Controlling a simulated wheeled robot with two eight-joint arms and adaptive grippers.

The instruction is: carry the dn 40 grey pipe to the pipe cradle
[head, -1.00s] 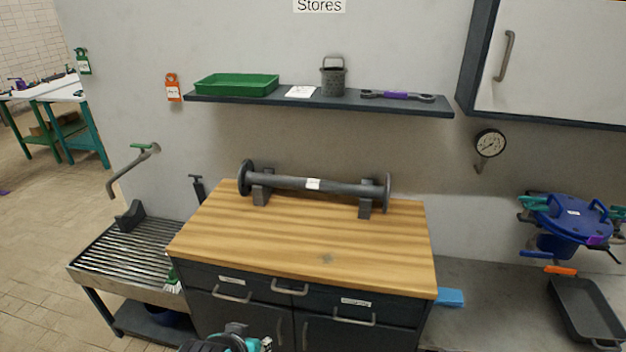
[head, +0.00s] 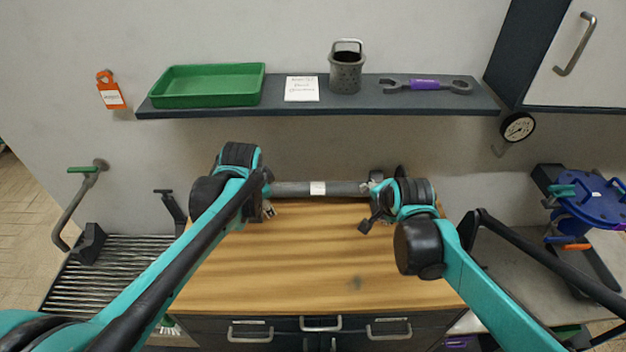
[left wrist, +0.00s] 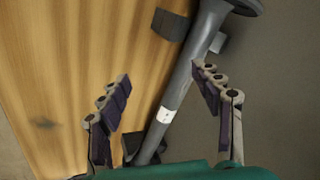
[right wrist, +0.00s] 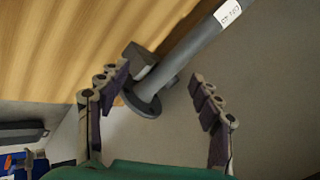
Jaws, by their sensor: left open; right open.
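The grey pipe (head: 343,189) lies level along the back of the wooden worktop, with a white label near its middle. It has round end flanges; one flange (right wrist: 146,103) shows in the right wrist view. Dark grey support blocks (left wrist: 170,25) sit under the pipe; I cannot tell whether they are the pipe cradle. My left gripper (head: 268,196) is open over the left part of the pipe, which runs between its fingers in the left wrist view (left wrist: 190,85). My right gripper (head: 372,203) is open over the right part. The pipe passes between its fingertips in the right wrist view.
A wall shelf (head: 300,109) with a green tray (head: 208,86), a mesh basket (head: 346,72) and a spanner (head: 425,86) hangs above the pipe. A slatted drain bench (head: 105,270) stands left, a blue flanged vessel (head: 595,200) right. The worktop (head: 300,265) in front is clear.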

